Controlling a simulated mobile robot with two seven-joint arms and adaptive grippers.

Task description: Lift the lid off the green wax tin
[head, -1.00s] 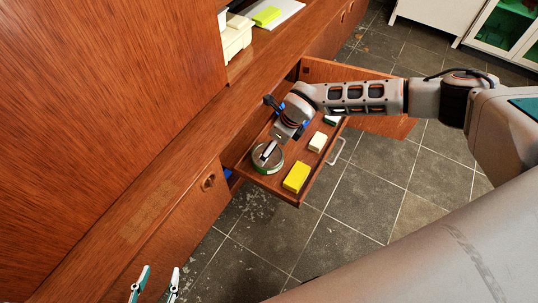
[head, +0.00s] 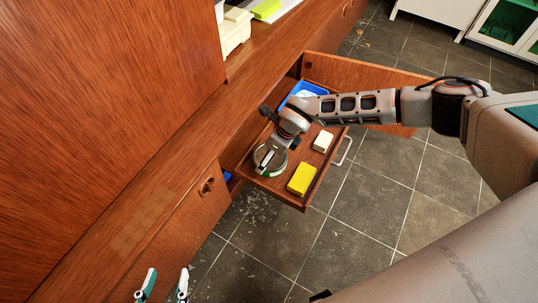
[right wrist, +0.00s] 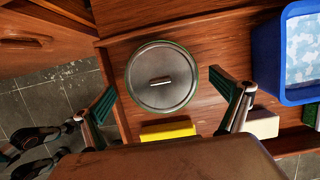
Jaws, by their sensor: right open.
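The green wax tin (head: 259,170) stands in the open drawer, partly covered by my right gripper in the head view. In the right wrist view its round grey metal lid (right wrist: 182,95) is on, with a small bar handle (right wrist: 160,81) in the middle; a thin green rim shows around it. My right gripper (head: 270,158) is above the tin. In the right wrist view its fingers (right wrist: 170,103) are spread wide, with the tin beyond them and nothing held. My left gripper (head: 164,287) is open and empty at the bottom left, away from the drawer.
The drawer also holds a yellow block (head: 302,179), a whitish block (head: 322,141) and a blue bin (head: 303,92). The drawer handle (head: 343,150) is at its front. The wooden cabinet (head: 120,100) rises at left; tiled floor (head: 350,225) lies clear in front.

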